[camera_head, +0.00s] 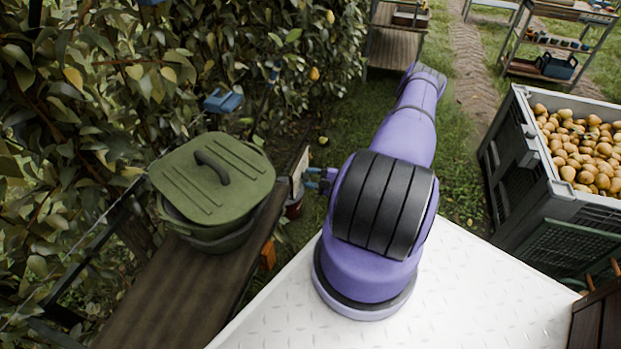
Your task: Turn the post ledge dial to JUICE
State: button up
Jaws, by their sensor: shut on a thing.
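A small pale plate (299,168) on a wooden edge stands just left of my arm, apparently the post ledge dial's face. It is seen nearly edge-on, so its marks and the dial's pointer cannot be read. My gripper (314,179) shows only as small teal-blue parts between the purple arm and this plate. It reaches left to the plate and is shut on what appears to be the dial. The arm hides most of the gripper, and the knob itself cannot be made out.
A lidded green pot (235,190) stands on a dark wooden ledge (160,285) at left, close to the foliage. A grey crate (520,165) of pears stands at right. Shelves stand at the back. Grass beyond my arm is open.

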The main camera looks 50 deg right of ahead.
dwell(0.4)
jog(key=o, duration=0.9)
jog(key=shift+o, duration=0.2)
jog(key=v, duration=1)
jog(key=shift+s+d, duration=0.2)
jog(key=shift+s, duration=0.15)
